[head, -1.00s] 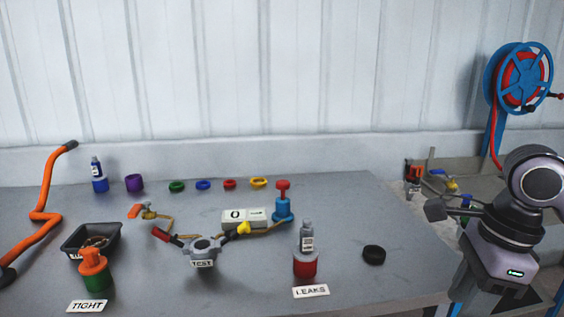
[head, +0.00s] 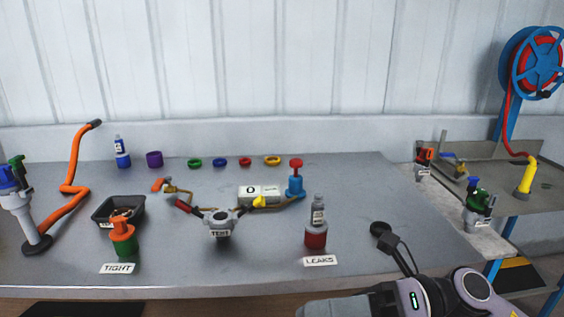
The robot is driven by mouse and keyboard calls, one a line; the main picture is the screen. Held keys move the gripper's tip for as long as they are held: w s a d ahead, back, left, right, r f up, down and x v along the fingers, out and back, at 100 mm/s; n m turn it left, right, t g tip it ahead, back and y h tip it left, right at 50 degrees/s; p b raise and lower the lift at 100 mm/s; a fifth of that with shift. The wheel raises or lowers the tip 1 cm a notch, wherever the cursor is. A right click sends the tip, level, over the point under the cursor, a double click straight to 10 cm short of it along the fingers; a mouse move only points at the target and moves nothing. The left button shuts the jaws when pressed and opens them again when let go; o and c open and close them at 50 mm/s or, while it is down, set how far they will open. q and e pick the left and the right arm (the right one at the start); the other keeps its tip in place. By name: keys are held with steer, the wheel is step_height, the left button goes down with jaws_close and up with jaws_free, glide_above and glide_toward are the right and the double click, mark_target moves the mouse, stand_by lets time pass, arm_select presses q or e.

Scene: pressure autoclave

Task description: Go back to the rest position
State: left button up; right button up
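My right gripper (head: 388,242) shows in the head view, small and dark, at the end of my arm at lower right. My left gripper is out of view.
The grey table (head: 270,270) holds a grey valve body marked TEST (head: 220,222), a red bottle (head: 316,235) by the LEAKS label, a green bottle (head: 124,246) by the TIGHT label and a black tray (head: 103,220). A lower bench (head: 545,195) stands at right.

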steer(key=w+d+f+m+t+h+p, duration=0.1)
steer(key=w+d+f+m+t+h, duration=0.3)
steer(key=m+t, duration=0.8)
steer(key=w+d+f+m+t+h, duration=0.25)
steer(key=w+f+m+t, duration=0.35)
steer(key=m, duration=1)
steer(key=s+d+f+m+g+h, duration=0.2)
steer(key=s+d+f+m+h, duration=0.2)
steer(key=s+f, duration=0.4)
steer(key=s+d+f+m+g+h+p, duration=0.1)
steer(key=s+d+f+m+g+h, duration=0.2)
steer(key=s+f+m, duration=0.5)
step_height(320, 180, down, 6)
steer(key=d+m+h, duration=0.1)
steer(key=h, duration=0.1)
steer(key=shift+d+m+h, duration=0.3)
steer(key=shift+d+h, duration=0.05)
steer(key=shift+d, duration=0.05)
